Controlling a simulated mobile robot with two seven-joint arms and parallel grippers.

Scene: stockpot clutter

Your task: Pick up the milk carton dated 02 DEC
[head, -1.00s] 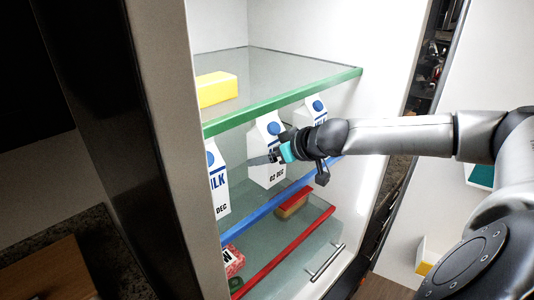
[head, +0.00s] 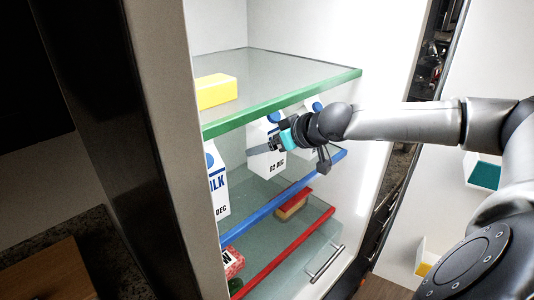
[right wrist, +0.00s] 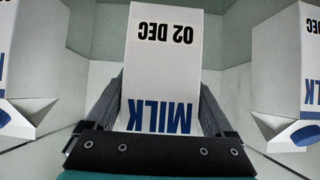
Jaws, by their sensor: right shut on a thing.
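The milk carton dated 02 DEC (head: 270,171) is white with blue lettering and a blue cap. It is upright, raised a little above the blue-edged middle shelf of the fridge. My right gripper (head: 266,148) is shut on it, one finger on each side. In the right wrist view the carton (right wrist: 163,60) sits between both fingers, with 02 DEC and MILK appearing upside down. Its top is partly hidden in the head view by the green-edged shelf. My left gripper is not in view.
Another milk carton (head: 217,185) stands to the left, and a third (head: 314,106) is partly hidden at the right. The green-edged shelf (head: 290,100) is close above, with a yellow block (head: 216,90) on it. The red-edged level (head: 290,250) lies below.

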